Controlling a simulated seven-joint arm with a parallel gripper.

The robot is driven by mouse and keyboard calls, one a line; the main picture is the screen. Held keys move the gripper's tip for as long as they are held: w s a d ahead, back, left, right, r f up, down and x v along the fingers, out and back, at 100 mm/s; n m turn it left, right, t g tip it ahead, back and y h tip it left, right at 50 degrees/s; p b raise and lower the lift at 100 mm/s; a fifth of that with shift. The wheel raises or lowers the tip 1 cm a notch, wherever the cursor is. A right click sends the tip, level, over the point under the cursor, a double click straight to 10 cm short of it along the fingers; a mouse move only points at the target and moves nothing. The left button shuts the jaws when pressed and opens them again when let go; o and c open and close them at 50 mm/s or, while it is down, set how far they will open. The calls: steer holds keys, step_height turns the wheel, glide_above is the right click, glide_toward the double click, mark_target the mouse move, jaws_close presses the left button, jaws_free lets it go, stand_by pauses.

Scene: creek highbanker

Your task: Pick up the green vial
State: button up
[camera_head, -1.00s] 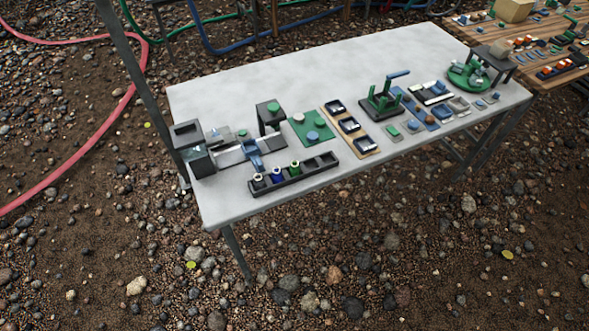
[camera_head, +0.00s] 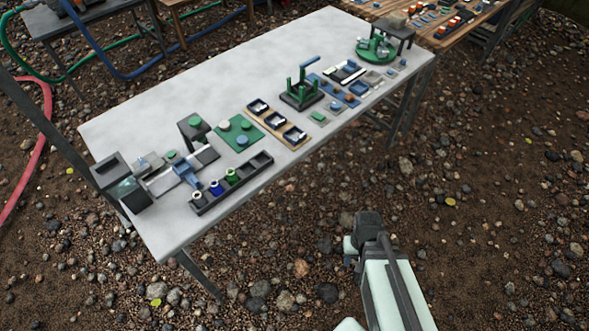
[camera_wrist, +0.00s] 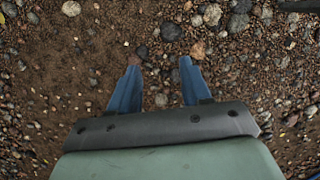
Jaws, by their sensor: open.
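The green vial (camera_head: 232,177) stands in the black slotted rack (camera_head: 240,181) near the front edge of the grey table. It has a pale top. A blue vial (camera_head: 216,188) stands beside it to the left, and a dark vial with a pale top (camera_head: 197,198) stands in the leftmost part of the rack. My gripper (camera_wrist: 155,75) is open and empty in the wrist view, with two blue fingers apart above the gravel. In the head view my arm is at the lower right, off the table and well away from the vial.
A dark box (camera_head: 122,186) stands at the table's left end. A green board (camera_head: 236,134), a wooden strip of black trays (camera_head: 277,127) and a green-posted stand (camera_head: 300,91) lie behind and right of the rack. The table's back half is clear.

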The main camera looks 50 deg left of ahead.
steer(key=s+a+r+n+t+y, duration=0.1)
steer(key=s+a+r+n, duration=0.1)
steer(key=a+r, duration=0.6)
steer(key=n+t+y, duration=0.1)
steer(key=n+y, duration=0.3)
steer(key=y, duration=0.1)
glide_toward(231, 173)
steer(key=shift+x, duration=5.25)
steer(key=shift+r, duration=0.1)
steer(key=c, duration=0.8)
steer(key=shift+r, duration=0.1)
